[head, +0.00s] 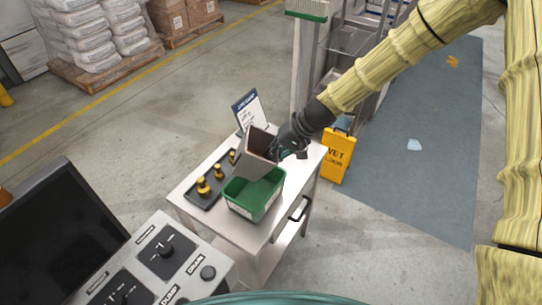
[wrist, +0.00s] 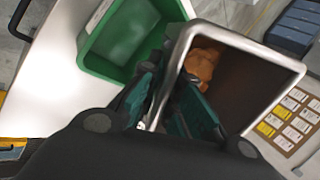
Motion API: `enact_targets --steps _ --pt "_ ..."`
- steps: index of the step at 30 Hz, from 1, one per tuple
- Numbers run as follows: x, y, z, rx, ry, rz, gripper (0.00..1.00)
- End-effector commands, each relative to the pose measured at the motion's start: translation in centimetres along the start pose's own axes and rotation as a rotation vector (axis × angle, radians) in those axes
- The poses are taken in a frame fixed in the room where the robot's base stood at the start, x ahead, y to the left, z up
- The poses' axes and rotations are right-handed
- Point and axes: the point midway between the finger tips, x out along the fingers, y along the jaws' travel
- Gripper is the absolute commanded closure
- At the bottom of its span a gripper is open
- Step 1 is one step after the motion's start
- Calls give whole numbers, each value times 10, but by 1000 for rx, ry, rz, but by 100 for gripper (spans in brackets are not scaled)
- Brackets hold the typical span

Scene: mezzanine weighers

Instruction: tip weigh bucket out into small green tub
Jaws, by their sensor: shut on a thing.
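The weigh bucket (head: 260,150) is a squarish grey metal container, held tilted above the far side of the tub in the head view. In the wrist view the bucket (wrist: 265,45) shows its open mouth, brown inside, with an orange-brown lump (wrist: 202,66) in it. My gripper (head: 284,152) is shut on the bucket's wall; its fingers also show in the wrist view (wrist: 172,95). The small green tub (head: 240,200) stands open on the white cart. Its visible inside looks empty in the wrist view (wrist: 97,48), though the bucket and fingers hide part of it.
The white cart top (head: 215,163) carries a dark tray with brass weights (head: 203,187) beside the tub and a sign (head: 250,110) behind. A control panel with a screen (head: 60,240) stands front left. A yellow wet-floor sign (head: 338,157) stands right of the cart.

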Motion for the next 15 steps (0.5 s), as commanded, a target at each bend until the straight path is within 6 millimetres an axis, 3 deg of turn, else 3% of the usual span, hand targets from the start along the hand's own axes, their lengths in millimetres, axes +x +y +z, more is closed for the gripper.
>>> enact_targets --steps 15 --pt "14 8 0 2 0 -193 100"
